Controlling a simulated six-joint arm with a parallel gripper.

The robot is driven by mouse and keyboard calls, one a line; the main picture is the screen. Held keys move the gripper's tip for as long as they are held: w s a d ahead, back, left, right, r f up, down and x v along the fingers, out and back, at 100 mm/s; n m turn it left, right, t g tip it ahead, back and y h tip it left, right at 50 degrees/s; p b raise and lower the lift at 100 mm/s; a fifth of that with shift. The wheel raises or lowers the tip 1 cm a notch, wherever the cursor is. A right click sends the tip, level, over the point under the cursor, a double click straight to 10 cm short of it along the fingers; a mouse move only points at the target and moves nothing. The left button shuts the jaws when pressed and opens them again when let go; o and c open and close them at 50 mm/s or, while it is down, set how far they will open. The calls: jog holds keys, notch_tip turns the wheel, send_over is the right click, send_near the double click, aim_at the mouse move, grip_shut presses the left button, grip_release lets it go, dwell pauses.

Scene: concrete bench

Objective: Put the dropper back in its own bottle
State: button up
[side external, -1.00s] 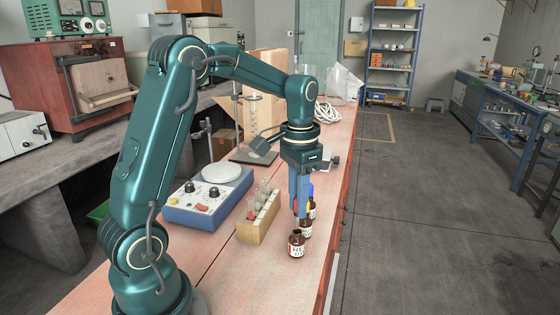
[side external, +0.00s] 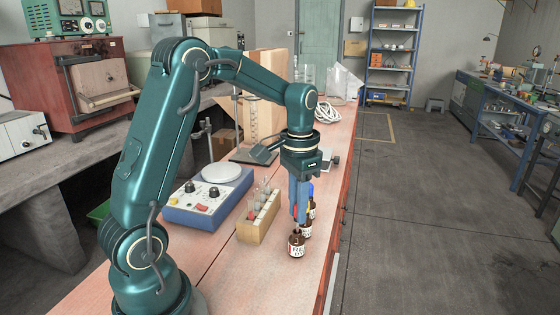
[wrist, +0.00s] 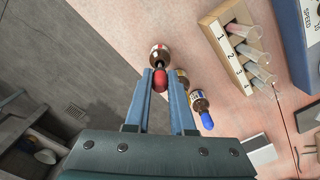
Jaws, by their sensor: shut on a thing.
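My gripper (side external: 299,208) points down over the front brown bottle (side external: 297,246), whose white label has red letters. It is shut on a dropper with a red bulb (wrist: 159,80), seen between the fingertips (wrist: 160,76) in the wrist view. The dropper's lower end is at the mouth of the front bottle, which also shows in the wrist view (wrist: 160,52). How far it is inside, I cannot tell. The bottle stands upright.
Close behind stand a middle brown bottle (side external: 307,230), partly hidden, and a far one with a blue-bulbed dropper (wrist: 206,121). A wooden test-tube rack (side external: 258,222) and a blue hotplate (side external: 207,205) are to the left. The bench edge is close on the right.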

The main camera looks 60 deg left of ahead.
jog(key=shift+f, duration=0.4)
jog(key=shift+f, duration=0.8)
jog(key=shift+f, duration=0.15)
jog(key=o, duration=1.2)
jog(key=shift+r, duration=3.55)
